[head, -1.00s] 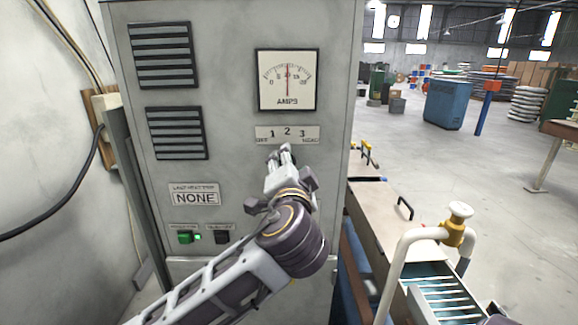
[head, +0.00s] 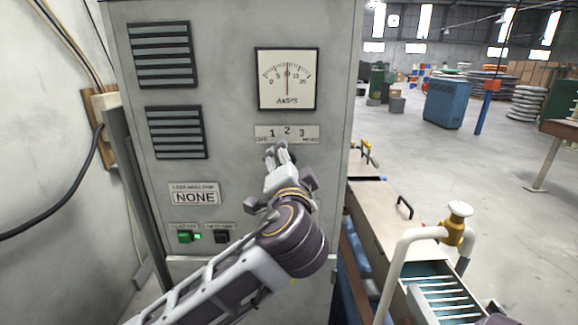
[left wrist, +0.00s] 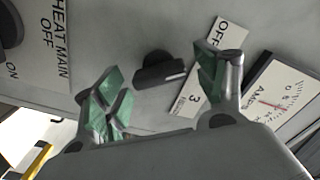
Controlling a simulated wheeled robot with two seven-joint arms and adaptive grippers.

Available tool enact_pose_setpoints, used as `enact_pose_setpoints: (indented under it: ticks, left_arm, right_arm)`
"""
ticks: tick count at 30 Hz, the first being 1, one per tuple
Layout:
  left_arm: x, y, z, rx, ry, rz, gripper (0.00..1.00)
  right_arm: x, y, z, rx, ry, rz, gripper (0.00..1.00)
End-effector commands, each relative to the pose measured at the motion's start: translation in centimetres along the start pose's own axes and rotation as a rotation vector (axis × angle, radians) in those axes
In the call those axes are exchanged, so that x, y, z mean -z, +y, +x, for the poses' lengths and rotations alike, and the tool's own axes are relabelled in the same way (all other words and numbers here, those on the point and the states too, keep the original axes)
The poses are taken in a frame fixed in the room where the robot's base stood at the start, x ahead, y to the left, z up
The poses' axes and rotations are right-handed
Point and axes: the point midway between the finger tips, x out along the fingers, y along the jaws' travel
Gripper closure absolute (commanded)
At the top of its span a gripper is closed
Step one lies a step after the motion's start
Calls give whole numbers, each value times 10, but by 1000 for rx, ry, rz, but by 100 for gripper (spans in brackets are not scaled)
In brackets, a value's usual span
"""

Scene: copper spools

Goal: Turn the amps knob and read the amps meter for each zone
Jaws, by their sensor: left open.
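The amps meter (head: 287,80) is on the grey cabinet front, its needle near upright at about 10; it also shows in the left wrist view (left wrist: 270,101). Below it is the zone label plate (head: 287,133) reading 1, 2, 3. The black amps knob (left wrist: 160,73) shows in the left wrist view with a light mark at one end; in the head view my gripper hides it. My left gripper (head: 279,153) is open in front of the cabinet, just below the plate. In the left wrist view its green-padded fingers stand either side of the knob, with no clear contact.
A display (head: 195,198) reads NONE above a lit green button (head: 185,237) and a black one (head: 222,236). A bench (head: 375,210) with a white pipe and a yellow valve (head: 454,233) stands to the right.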

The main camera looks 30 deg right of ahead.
Motion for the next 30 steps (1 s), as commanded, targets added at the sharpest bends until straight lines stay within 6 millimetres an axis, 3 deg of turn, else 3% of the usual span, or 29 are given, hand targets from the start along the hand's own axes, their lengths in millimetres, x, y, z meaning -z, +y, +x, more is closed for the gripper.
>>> enact_pose_setpoints:
  ticks: [11,30]
  left_arm:
    - [0,0,-23,-1,1,-1,29]
    - [0,1,-99,-1,0,0,29]
  right_arm:
    - [0,-1,0,1,0,1,60]
    - [0,-1,0,1,0,1,60]
